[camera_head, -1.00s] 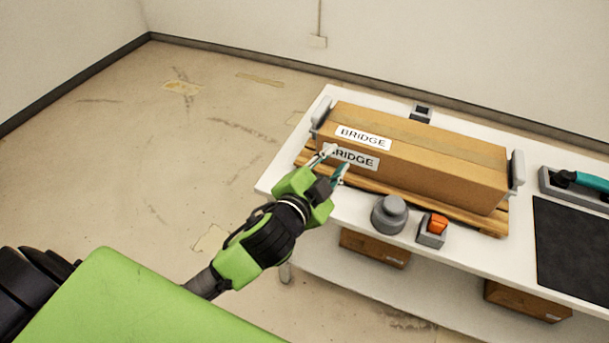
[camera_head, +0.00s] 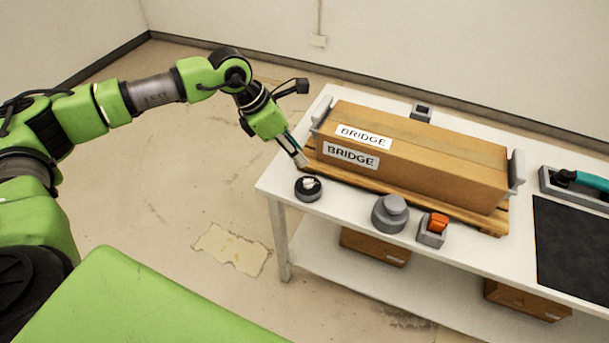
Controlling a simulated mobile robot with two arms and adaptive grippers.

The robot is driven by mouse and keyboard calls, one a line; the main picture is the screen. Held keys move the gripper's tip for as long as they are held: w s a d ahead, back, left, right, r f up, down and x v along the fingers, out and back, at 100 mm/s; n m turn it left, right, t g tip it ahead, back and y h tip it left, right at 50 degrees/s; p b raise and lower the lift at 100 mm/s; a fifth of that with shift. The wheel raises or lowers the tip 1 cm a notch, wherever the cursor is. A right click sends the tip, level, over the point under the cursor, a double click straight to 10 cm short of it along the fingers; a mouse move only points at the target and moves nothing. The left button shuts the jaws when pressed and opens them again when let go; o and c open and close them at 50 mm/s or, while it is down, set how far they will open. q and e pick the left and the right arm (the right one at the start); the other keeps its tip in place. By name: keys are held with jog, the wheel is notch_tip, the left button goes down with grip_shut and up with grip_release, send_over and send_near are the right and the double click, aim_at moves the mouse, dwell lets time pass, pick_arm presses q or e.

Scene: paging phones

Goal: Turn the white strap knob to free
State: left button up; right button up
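The white knob (camera_head: 310,185) sits on a round dark base at the front left of the white table (camera_head: 272,184). My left gripper (camera_head: 299,157) points down just behind and above the knob, near the left end of the wooden pallet, apart from the knob. Its fingers look close together, but their gap is not clear. A cardboard box (camera_head: 430,165) labelled BRIDGE lies on the pallet (camera_head: 350,182), between grey upright brackets at its ends. My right gripper is not in view.
A grey stepped round knob (camera_head: 390,212) and an orange rocker switch (camera_head: 437,223) stand along the front edge. A black mat (camera_head: 575,245) and a teal-handled tool (camera_head: 585,181) are at the right. Smaller boxes (camera_head: 375,246) sit on the lower shelf.

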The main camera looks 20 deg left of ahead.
pick_arm(q)
jog(key=a, duration=0.3)
jog(key=y+p, duration=0.1)
jog(key=p, duration=0.2)
send_near(308, 180)
jog(key=x, duration=0.7)
jog(key=shift+w+f, duration=0.15)
jog(key=shift+f, duration=0.15)
jog(key=shift+c, duration=0.4)
grip_shut()
